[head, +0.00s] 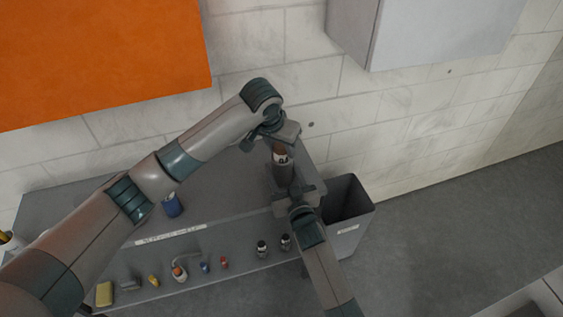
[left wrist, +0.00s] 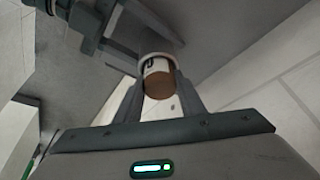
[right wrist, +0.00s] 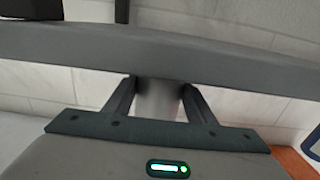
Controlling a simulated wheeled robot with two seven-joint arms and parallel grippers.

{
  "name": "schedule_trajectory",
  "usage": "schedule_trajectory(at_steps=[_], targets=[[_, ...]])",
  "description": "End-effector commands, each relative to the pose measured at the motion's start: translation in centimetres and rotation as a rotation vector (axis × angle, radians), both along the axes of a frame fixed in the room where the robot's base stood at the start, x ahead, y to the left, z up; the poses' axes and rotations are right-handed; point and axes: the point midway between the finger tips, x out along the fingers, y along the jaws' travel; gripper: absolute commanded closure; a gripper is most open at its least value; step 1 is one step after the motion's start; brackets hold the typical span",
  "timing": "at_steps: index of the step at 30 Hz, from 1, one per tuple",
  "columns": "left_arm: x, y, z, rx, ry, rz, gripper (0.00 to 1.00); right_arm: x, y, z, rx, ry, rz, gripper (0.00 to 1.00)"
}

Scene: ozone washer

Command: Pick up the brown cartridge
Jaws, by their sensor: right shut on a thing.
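The brown cartridge (head: 281,157) has a brown top, a white label with dark lettering and a dark grey lower part. It is above the back right of the grey table. My right gripper (head: 290,192) is shut on its grey lower part; the right wrist view shows a grey cylinder (right wrist: 158,100) between the fingers. My left gripper (head: 277,138) is at the brown end. In the left wrist view the brown end (left wrist: 159,86) lies between my left fingers (left wrist: 160,92). Whether they press on it is unclear.
A grey bin (head: 350,207) stands right of the table. A blue can (head: 173,206) stands on the table behind my left arm. Along the front strip are a yellow block (head: 104,294), an orange-and-white bottle (head: 179,273), two dark bottles (head: 262,248) and several small items. An orange cabinet (head: 95,55) hangs above.

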Motion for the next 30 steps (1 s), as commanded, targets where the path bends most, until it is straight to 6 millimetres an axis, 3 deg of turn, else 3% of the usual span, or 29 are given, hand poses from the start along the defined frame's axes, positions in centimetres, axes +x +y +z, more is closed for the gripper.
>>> schedule_trajectory(at_steps=[8, 14, 20, 30], targets=[[0.0, 0.0, 0.2, 0.000, -0.001, 0.000, 1.00, 0.0, 0.0, 0.0, 0.000, 0.001, 0.000, 0.76], [0.1, -0.1, 1.6, -0.003, -0.003, 0.000, 1.00, 0.0, 0.0, 0.0, 0.000, 0.001, 0.000, 0.76], [0.1, -0.1, 4.6, -0.002, -0.005, -0.001, 1.00, 0.0, 0.0, 0.0, 0.000, 0.001, 0.000, 0.76], [0.1, -0.1, 12.2, -0.004, -0.005, 0.000, 1.00, 0.0, 0.0, 0.0, 0.000, 0.001, 0.000, 0.76]])
